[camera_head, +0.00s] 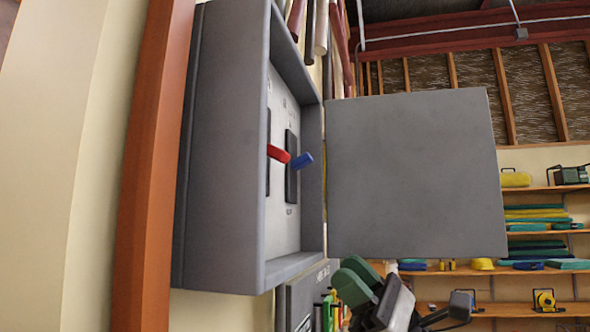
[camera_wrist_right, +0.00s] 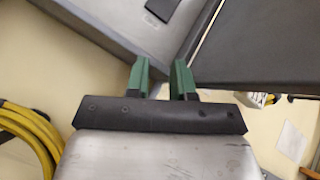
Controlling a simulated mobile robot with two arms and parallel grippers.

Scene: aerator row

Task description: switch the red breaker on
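The red breaker lever (camera_head: 279,154) sticks out from a dark plate inside an open grey electrical box, pointing right and slightly down in the head view. A blue lever (camera_head: 302,160) sits just right of it, angled upward. Which position counts as on cannot be read. My right gripper (camera_head: 354,276) is below the box's opening and its door, apart from both levers. In the right wrist view its green fingers (camera_wrist_right: 161,72) have an empty gap between them, with the box's lower edge beyond. The levers are not visible there. My left gripper is not in view.
The box door (camera_head: 415,175) hangs wide open to the right, above my right gripper. An orange-brown post (camera_head: 152,170) stands left of the box. Another grey box (camera_head: 296,300) is below. A yellow coiled hose (camera_wrist_right: 30,135) hangs at left in the wrist view. Shelves stand behind.

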